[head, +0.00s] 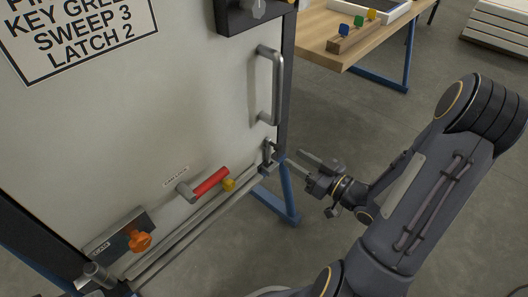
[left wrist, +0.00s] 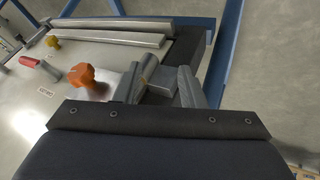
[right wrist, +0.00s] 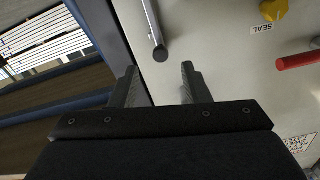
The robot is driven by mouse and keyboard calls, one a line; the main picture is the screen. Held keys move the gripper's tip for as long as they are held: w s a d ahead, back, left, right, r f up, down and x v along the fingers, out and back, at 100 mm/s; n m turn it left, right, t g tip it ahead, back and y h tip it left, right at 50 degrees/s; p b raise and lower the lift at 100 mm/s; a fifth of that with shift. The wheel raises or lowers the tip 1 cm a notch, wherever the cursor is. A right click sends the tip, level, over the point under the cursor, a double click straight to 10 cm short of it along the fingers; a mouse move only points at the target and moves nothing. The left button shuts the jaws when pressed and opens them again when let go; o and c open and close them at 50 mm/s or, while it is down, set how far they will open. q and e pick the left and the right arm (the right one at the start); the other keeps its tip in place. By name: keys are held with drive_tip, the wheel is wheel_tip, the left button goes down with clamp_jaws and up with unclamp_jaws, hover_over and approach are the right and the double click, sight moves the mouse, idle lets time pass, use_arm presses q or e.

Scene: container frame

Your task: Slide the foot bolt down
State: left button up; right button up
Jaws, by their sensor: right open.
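The foot bolt (head: 268,152) appears as a small upright grey metal piece at the door's lower right corner, below the pull handle. In the right wrist view, a grey rod with a dark rounded end (right wrist: 155,32), seemingly this bolt, lies beyond the fingertips. My right gripper (head: 300,163) is open and empty just right of the door edge, its fingers toward the bolt; its fingers also show in the right wrist view (right wrist: 160,85). My left gripper (left wrist: 162,82) shows its fingers apart near the door's lower left corner, with grey metal parts beyond; contact is unclear.
The pale door (head: 160,110) carries a pull handle (head: 275,88), red lever (head: 210,181), yellow knob (head: 229,185) and orange knob (head: 139,241). Long grey bars (head: 190,225) run along its bottom. A wooden table (head: 330,35) stands behind.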

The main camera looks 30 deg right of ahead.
sight(280, 149)
drive_tip(key=b+x, duration=0.1)
drive_tip(key=x, duration=0.6)
drive_tip(key=shift+w+a+r, duration=0.1)
drive_tip(key=shift+w, duration=0.15)
clamp_jaws()
